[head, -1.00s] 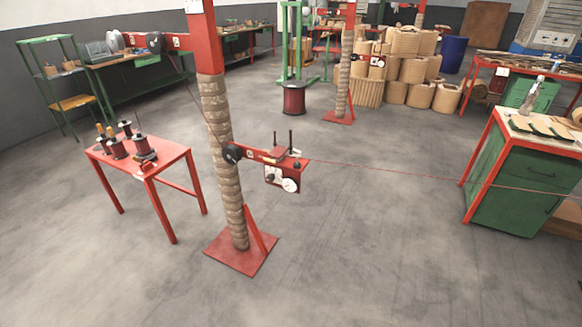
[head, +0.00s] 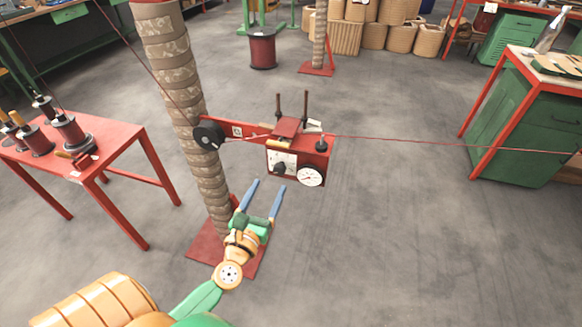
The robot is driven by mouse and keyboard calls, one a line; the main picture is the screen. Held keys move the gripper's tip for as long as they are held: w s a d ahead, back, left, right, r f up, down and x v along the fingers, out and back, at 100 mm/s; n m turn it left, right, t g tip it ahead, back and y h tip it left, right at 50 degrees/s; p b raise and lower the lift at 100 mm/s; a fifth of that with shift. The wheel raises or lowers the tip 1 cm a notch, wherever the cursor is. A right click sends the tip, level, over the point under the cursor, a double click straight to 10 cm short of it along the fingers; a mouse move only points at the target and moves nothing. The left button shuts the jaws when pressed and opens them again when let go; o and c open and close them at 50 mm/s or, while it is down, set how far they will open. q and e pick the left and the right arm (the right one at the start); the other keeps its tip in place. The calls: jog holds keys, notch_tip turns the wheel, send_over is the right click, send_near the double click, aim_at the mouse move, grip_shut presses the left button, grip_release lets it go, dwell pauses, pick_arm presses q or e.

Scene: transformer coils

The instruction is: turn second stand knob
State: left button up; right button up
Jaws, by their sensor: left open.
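The near stand (head: 180,90) is a post wrapped in tan material, with a red arm at mid-height. On that arm sits a red box (head: 322,160) with a white plate, a small black knob (head: 279,169) and a round white dial (head: 310,176). My left gripper (head: 266,186) is open and empty, its two blue fingers pointing up toward the knob. In the picture its fingertips lie just below and left of the knob; they look apart from it, though depth is hard to judge. A farther wrapped stand (head: 319,40) shows at the top. My right gripper is out of view.
A red thread (head: 420,142) runs from the arm to the right. A red table (head: 115,140) with spools stands left. A green cabinet (head: 525,125) stands right. A red spool (head: 262,48) stands behind on the floor. The floor right of the stand is clear.

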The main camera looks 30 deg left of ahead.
aim_at(278, 171)
pick_arm(q)
jog(key=x, duration=0.5)
jog(key=shift+w+d+r, duration=0.15)
jog(key=shift+w+d, duration=0.05)
jog(key=shift+w+a, duration=0.15)
jog(key=shift+w, duration=0.05)
grip_shut()
